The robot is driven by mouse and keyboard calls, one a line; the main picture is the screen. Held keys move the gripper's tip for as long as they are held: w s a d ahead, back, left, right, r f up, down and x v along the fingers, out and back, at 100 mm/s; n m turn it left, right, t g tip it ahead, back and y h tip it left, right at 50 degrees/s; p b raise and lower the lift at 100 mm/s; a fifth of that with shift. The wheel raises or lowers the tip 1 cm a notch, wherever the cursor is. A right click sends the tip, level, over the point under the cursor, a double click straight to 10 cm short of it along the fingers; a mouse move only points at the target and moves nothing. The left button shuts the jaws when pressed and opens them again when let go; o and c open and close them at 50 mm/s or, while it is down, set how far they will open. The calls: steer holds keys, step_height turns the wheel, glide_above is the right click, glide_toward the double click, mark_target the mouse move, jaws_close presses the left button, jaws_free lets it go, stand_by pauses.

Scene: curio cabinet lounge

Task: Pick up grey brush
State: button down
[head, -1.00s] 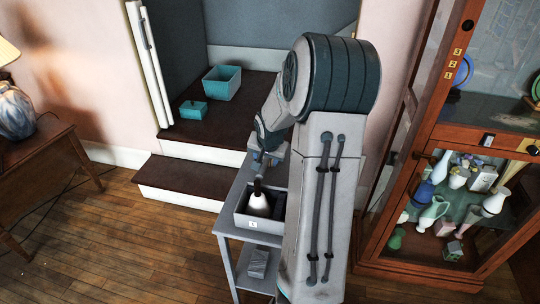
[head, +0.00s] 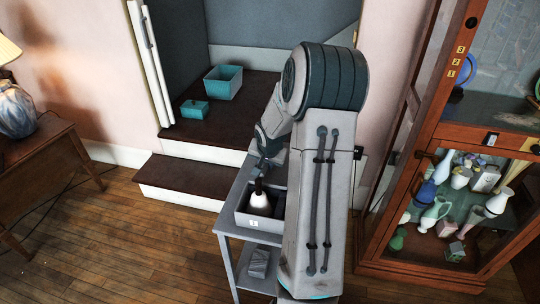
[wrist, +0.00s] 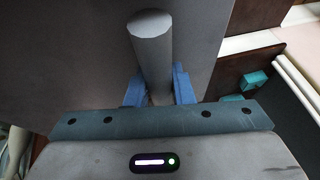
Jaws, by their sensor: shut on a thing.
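A plain grey cylinder, which looks like the handle of the grey brush (wrist: 152,45), stands out between the blue fingers of my gripper (wrist: 158,88) in the wrist view. The fingers are shut on it, one on each side. Its lower end is hidden by the gripper body. In the head view my gripper (head: 262,170) is over the back of a grey tray (head: 253,222) marked 1, and I cannot make out the brush there.
A white bulbous thing with a dark neck (head: 260,203) stands in the tray, close to my gripper. The tray is on a narrow grey stand (head: 229,233). Teal boxes (head: 224,82) sit on the dark step behind. A glass cabinet (head: 437,200) with vases is right.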

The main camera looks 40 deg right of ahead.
steer(key=shift+r, duration=0.5)
steer(key=r, duration=0.2)
steer(key=r+p, duration=0.1)
steer(key=shift+d+r, duration=0.25)
steer(key=shift+r, duration=0.1)
steer(key=s+d+r+p, duration=0.1)
steer(key=d+r, duration=0.2)
steer(key=d, duration=0.2)
steer(key=s+d+r, duration=0.2)
steer(key=d+r, duration=0.1)
steer(key=d, duration=0.2)
steer(key=shift+s+d+r+p, duration=0.15)
steer(key=shift+s+d+p, duration=0.1)
steer(key=shift+d+p, duration=0.15)
steer(key=c, duration=2.2)
jaws_free()
